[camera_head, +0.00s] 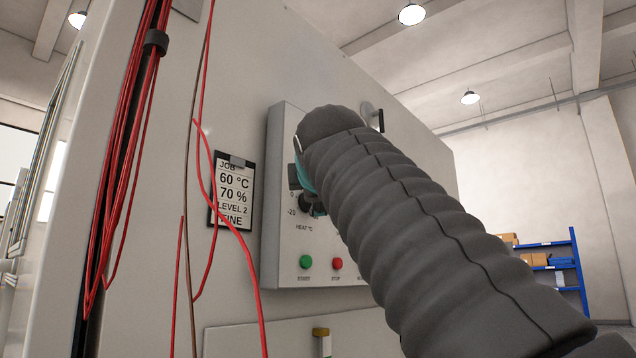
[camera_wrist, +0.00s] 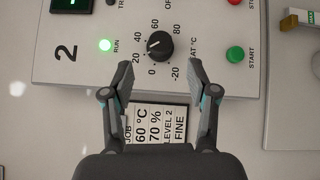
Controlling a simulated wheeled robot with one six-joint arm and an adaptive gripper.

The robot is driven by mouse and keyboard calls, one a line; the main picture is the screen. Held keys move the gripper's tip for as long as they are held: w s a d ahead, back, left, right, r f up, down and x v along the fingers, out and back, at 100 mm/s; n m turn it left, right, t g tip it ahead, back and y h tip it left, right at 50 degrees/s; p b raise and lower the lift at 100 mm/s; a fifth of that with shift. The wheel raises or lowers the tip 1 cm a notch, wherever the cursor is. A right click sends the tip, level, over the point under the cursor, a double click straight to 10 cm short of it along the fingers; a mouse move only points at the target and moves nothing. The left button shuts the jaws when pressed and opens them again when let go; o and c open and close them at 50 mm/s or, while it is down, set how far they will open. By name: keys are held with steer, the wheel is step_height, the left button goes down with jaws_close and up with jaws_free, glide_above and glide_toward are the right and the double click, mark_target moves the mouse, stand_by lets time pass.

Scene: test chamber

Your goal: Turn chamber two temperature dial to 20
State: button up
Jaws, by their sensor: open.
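The control box (camera_wrist: 90,62) is marked 2 and shows turned sideways in the wrist view. Its black round temperature dial (camera_wrist: 159,46) sits in a scale from -20 to 80. The dial's white mark points to the picture's left, around the 20 to 40 side; I cannot tell the exact value. My gripper (camera_wrist: 160,72) is open and empty, with one fingertip on each side of the dial's lower edge. I cannot tell whether they touch the box. In the head view the control box (camera_head: 283,255) stands on a wall, and my arm hides most of the dial area.
A job card (camera_wrist: 158,120) reads 60 °C, 70 %, LEVEL 2, FINE. Red cables (camera_head: 205,160) hang left of the box in the head view.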

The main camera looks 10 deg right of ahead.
steer(key=s, duration=0.3)
steer(key=s+a, duration=0.1)
steer(key=s, duration=0.1)
steer(key=shift+s+f, duration=0.15)
steer(key=shift+s, duration=0.2)
steer(key=shift+d, duration=0.15)
steer(key=w+d+f+n+t+h+b, duration=0.25)
steer(key=d+f+b, duration=0.2)
steer(key=d, duration=0.35)
steer(key=w+d+f+n+t+h+b, duration=0.1)
steer(key=w+d+f+n+b, duration=0.2)
steer(key=d+f, duration=0.4)
steer(key=s+a+r+n+t+y, duration=0.25)
steer(key=a+n+y, duration=0.65)
steer(key=n+y, duration=0.6)
steer(key=shift+m+t+y, duration=0.3)
steer(key=shift+m+y, duration=0.25)
steer(key=shift+y, duration=0.1)
steer(key=p+x, duration=0.2)
steer(key=x, duration=0.2)
steer(key=p+x, duration=0.2)
steer(key=x, duration=0.3)
steer(key=p+x, duration=0.1)
steer(key=x, duration=0.3)
steer(key=shift+w+f+p, duration=0.1)
steer(key=shift+w+p, duration=0.3)
steer(key=shift+w, duration=0.3)
